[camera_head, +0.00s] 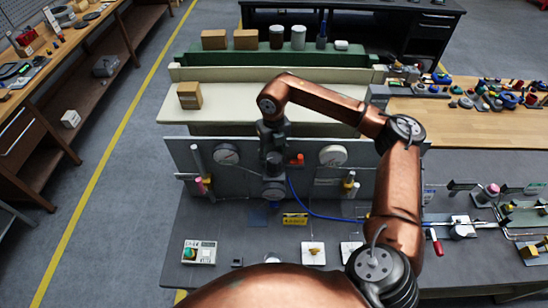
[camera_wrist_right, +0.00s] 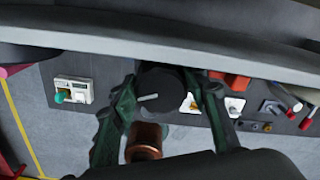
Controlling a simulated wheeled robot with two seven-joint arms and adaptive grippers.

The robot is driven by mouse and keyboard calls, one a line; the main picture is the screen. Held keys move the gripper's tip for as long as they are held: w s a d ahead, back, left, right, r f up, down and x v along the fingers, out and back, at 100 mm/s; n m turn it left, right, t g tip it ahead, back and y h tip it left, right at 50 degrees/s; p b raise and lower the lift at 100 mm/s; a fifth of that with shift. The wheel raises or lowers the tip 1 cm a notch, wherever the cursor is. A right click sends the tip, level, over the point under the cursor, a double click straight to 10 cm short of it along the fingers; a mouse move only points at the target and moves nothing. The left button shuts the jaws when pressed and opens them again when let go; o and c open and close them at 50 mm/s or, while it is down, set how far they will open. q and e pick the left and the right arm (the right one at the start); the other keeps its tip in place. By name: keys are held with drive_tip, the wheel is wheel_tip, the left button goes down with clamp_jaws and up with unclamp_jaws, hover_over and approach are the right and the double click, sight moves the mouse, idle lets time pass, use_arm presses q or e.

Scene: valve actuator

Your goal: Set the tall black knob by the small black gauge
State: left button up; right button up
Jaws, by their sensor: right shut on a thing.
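The tall black knob (camera_wrist_right: 170,82) shows in the right wrist view as a dark round shape with a short white line on its face. My right gripper (camera_wrist_right: 166,90) has one green finger on each side of it and is shut on it. In the head view my right gripper (camera_head: 273,160) points down at the middle of the grey upright panel, and its wrist hides most of the knob. I cannot make out the small black gauge, which may be hidden behind my gripper. My left gripper is not in view.
White round gauges stand on the panel (camera_head: 180,150) at left (camera_head: 227,153) and right (camera_head: 332,156). A red-orange part (camera_head: 297,160) sits close beside my gripper. Small boxes stand on the front bench.

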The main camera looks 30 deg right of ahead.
drive_tip(key=c, duration=0.3)
drive_tip(key=m+b, duration=0.2)
drive_tip(key=m, duration=0.1)
drive_tip(key=shift+f, duration=0.1)
drive_tip(key=shift+d+m+b, duration=0.15)
drive_tip(key=shift+m+b, duration=0.95)
drive_tip(key=shift+m, duration=1.3)
drive_tip(key=o, duration=1.2)
drive_tip(key=shift+s, duration=0.1)
drive_tip(key=shift+c, duration=0.2)
